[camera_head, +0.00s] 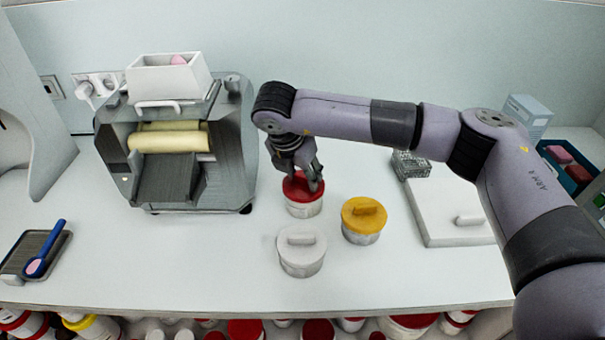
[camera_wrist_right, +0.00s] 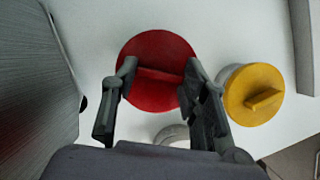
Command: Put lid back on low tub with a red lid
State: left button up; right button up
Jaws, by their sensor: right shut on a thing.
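The red lid (camera_head: 297,187) sits at the top of the low tub (camera_head: 304,208), whose pale wall shows beneath it in the head view. Whether the lid is fully seated on the rim I cannot tell. My right gripper (camera_head: 312,183) reaches down from above and is shut on the lid's raised grip. In the right wrist view the red lid (camera_wrist_right: 158,62) lies between the two fingers of my right gripper (camera_wrist_right: 158,82), with its grip bar across the middle. My left gripper is in neither view.
A yellow-lidded tub (camera_head: 364,220) stands right of the red-lidded tub, and a white-lidded tub (camera_head: 301,251) in front. The mill (camera_head: 180,150) stands close on the left. A white board (camera_head: 447,212) lies at right; a tray (camera_head: 38,256) with a blue scoop (camera_head: 46,250) lies far left.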

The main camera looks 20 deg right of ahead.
jog(key=shift+b, duration=0.45)
dwell(0.6)
jog(key=shift+f+b, duration=0.55)
jog(key=shift+b, duration=1.2)
dwell(1.4)
jog(key=o, duration=0.9)
jog(key=shift+o, duration=0.3)
jog(key=o, duration=0.5)
jog(key=shift+c, duration=0.2)
jog(key=shift+r, duration=0.1)
